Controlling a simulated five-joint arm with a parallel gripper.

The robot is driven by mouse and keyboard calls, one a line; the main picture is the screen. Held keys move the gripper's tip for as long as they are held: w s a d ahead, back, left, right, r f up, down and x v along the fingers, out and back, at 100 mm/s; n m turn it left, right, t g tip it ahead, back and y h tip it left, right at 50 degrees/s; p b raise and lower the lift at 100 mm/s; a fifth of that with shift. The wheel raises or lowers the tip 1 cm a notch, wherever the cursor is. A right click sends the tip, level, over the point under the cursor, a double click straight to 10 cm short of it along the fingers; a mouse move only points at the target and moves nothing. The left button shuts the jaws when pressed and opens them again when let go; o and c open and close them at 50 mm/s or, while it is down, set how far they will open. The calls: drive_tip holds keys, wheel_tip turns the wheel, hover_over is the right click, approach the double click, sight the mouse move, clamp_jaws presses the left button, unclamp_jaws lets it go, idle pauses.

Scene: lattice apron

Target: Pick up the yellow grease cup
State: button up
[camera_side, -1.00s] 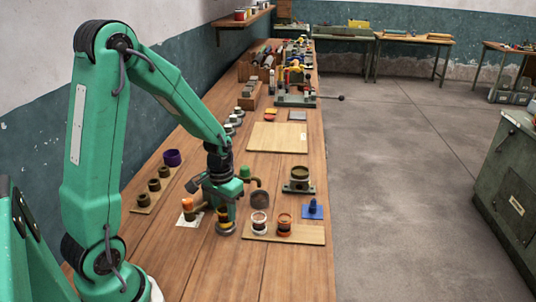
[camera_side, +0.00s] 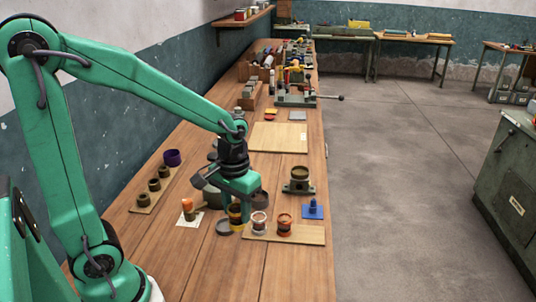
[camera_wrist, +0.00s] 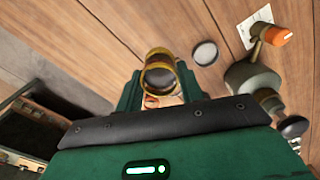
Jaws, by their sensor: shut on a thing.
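The yellow grease cup (camera_side: 235,213) is between the jaws of my gripper (camera_side: 238,203), near the left end of a wooden board (camera_side: 305,237). In the wrist view the yellow cup (camera_wrist: 159,56) sits upright-looking between the green jaws (camera_wrist: 160,88), with its dark open mouth facing the camera. My gripper is shut on it. A bare grey disc (camera_side: 223,228) lies on the bench just left of the cup; it also shows in the wrist view (camera_wrist: 205,53). The cup's height above the bench is hard to tell.
A white cup (camera_side: 259,222) and an orange-brown cup (camera_side: 284,222) stand close to the right on the board. An orange-topped item (camera_side: 188,208) stands on white paper to the left. An olive can (camera_wrist: 250,80) is close by.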

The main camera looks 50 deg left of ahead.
drive_tip(key=shift+s+d+r, duration=0.1)
drive_tip(key=shift+d+r, duration=0.15)
drive_tip(key=shift+d, duration=0.1)
idle(0.5)
